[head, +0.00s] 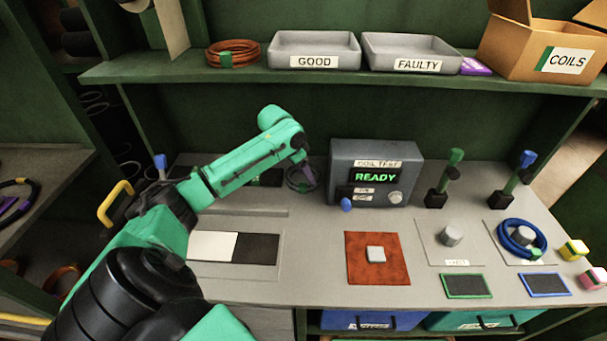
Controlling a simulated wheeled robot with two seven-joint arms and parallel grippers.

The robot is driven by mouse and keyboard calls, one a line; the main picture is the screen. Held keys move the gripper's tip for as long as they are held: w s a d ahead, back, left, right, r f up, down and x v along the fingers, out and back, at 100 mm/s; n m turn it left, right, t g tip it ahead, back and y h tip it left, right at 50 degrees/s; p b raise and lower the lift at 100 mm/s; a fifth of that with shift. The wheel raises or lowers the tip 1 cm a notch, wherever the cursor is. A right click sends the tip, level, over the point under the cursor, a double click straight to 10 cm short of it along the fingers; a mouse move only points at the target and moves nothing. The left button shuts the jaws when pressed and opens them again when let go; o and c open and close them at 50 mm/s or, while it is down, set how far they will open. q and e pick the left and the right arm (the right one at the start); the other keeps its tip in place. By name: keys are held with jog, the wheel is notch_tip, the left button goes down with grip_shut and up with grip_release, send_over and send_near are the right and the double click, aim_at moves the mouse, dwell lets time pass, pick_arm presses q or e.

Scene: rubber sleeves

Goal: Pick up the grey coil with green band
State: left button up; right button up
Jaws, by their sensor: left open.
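My left gripper (304,170) reaches in from the left and points down at the bench, left of the coil tester. It is open. A dark greyish ring (292,184), which looks like a coil, lies at its fingertips, partly covered by them. A purple patch shows there too, and I cannot tell whether it belongs to the ring or the gripper. No green band can be made out on this ring. I cannot tell whether the fingers touch it. My right gripper is not in view.
The coil tester (376,150) reads READY. A copper coil with a green band (233,54) lies on the shelf (180,72) beside the GOOD tray (314,44) and FAULTY tray (410,47). A blue coil (503,240) surrounds a grey peg at right. The front-middle bench is clear around a red mat (360,270).

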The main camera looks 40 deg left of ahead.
pick_arm(q)
jog(key=x, duration=0.3)
jog(key=p+x, duration=0.1)
jog(key=x, duration=0.3)
jog(key=shift+a, duration=0.2)
grip_shut()
jog(key=shift+r, duration=0.15)
dwell(0.8)
